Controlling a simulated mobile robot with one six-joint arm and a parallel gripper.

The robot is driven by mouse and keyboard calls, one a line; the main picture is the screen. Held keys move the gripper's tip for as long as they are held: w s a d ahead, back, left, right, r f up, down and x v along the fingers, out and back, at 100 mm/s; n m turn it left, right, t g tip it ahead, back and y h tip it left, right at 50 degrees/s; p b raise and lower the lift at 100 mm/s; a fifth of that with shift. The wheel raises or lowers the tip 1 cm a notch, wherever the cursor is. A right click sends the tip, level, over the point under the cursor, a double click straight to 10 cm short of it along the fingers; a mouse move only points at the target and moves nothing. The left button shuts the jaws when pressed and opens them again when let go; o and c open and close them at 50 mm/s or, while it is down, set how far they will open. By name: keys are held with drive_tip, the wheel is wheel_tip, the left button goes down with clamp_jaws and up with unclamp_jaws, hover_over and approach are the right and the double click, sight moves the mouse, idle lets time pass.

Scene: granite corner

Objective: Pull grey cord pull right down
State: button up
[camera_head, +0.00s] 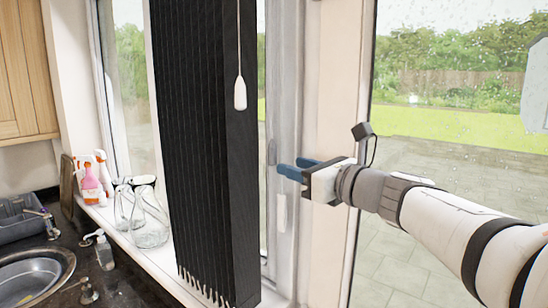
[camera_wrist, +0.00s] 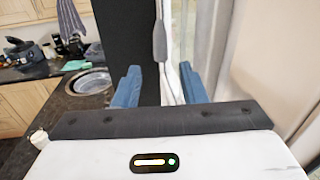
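A slim grey pull (camera_head: 272,152) shows at the right edge of the dark blind, in front of the pale window frame. In the wrist view the grey pull (camera_wrist: 160,40) is an upright rounded piece beyond the fingertips, nearer the left finger in the picture. My gripper (camera_head: 289,165) has blue fingers spread apart, just right of the grey pull in the head view. In the wrist view my gripper (camera_wrist: 159,70) is open, with nothing clearly held between the fingers. Whether a finger touches the pull cannot be told.
A white pull (camera_head: 240,93) hangs on a cord before the dark pleated blind (camera_head: 205,150). A second white pull (camera_head: 282,210) hangs below my fingers. Glass jars (camera_head: 150,225) and spray bottles (camera_head: 90,185) stand on the sill. A sink (camera_head: 35,275) is at lower left.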

sight(276, 159)
drive_tip(key=shift+w+a+r, duration=0.2)
drive_tip(key=shift+w+a, duration=0.1)
drive_tip(key=shift+w, duration=0.05)
drive_tip(key=p+x, duration=0.1)
drive_tip(key=x, duration=0.5)
drive_tip(key=shift+w+a+f+p, duration=0.1)
drive_tip(key=shift+w+a+p, duration=0.2)
drive_tip(key=shift+p, duration=0.1)
drive_tip(key=shift+c, duration=0.4)
clamp_jaws()
